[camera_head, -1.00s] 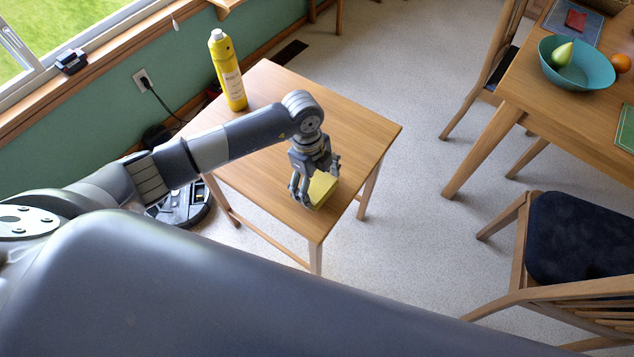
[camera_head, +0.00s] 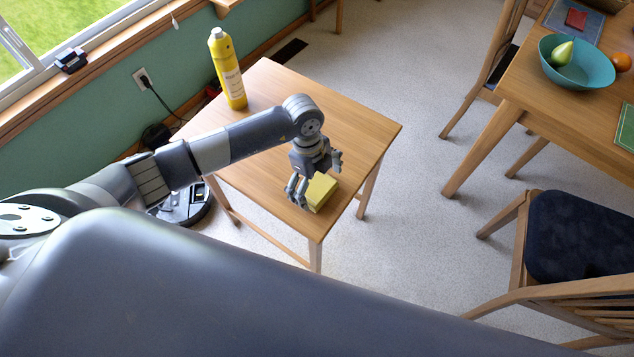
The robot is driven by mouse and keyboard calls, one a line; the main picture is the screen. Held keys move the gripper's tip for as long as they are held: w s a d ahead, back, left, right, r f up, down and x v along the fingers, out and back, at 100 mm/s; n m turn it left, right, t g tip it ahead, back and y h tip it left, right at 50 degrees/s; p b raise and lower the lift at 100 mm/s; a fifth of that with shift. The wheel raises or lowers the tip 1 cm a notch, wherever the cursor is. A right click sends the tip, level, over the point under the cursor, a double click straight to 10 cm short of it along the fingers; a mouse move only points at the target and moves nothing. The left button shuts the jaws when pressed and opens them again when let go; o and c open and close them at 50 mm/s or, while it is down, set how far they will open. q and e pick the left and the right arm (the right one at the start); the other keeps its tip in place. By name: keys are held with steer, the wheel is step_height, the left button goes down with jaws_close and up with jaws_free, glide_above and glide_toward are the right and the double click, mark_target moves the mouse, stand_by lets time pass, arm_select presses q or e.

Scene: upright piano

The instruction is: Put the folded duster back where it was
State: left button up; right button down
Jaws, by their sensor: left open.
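The folded duster (camera_head: 321,191) is a yellow block-like cloth lying on the small wooden table (camera_head: 275,113), near its front corner. My left gripper (camera_head: 317,183) is open at the duster, with its fingers spread to either side and pointing down at the tabletop. The fingers hide part of the duster's edges, and I cannot tell whether they touch it. My right gripper is not in view.
A yellow bottle (camera_head: 229,72) stands at the table's far left corner. A dark round device (camera_head: 186,205) sits on the floor behind my arm. A dining table with a teal bowl (camera_head: 577,66) and a chair (camera_head: 585,235) are to the right. The small table's middle is clear.

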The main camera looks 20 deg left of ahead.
mark_target(312, 183)
arm_select(q)
step_height(312, 183, up, 12)
steer(key=a+b, duration=0.1)
steer(key=shift+w+a, duration=0.3)
steer(key=shift+a, duration=0.05)
stand_by(0.4)
